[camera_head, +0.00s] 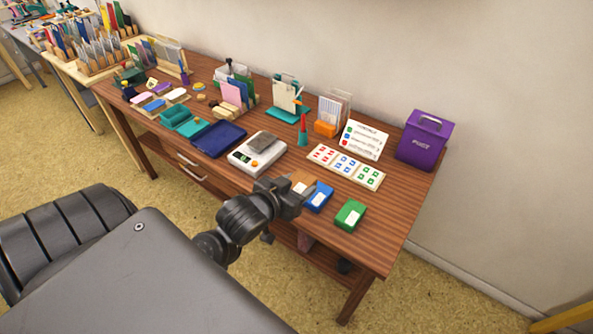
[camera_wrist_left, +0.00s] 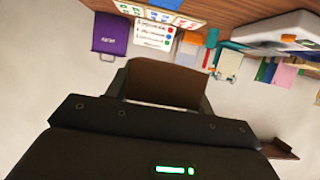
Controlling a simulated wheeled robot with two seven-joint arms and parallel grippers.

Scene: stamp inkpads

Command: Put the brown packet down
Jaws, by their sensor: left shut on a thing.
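My left gripper (camera_head: 290,194) is above the front edge of the wooden table, beside the blue inkpad. It is shut on the brown packet (camera_head: 304,178), which shows just past the fingers. In the left wrist view the brown packet (camera_wrist_left: 165,84) sits between the two dark fingers, its lower part hidden by the gripper body. Whether the packet touches the table is hard to tell. The blue inkpad (camera_head: 318,197) and the green inkpad (camera_head: 350,215) lie on the table to the right. My right gripper is not in view.
A white scale (camera_head: 243,161) with a grey-brown item (camera_head: 262,143) on it stands left of the gripper. Behind are a stamp card (camera_head: 346,166), a sign (camera_head: 364,140) and a purple box (camera_head: 424,138). A dark blue tray (camera_head: 218,139) lies further left. The front right table corner is bare.

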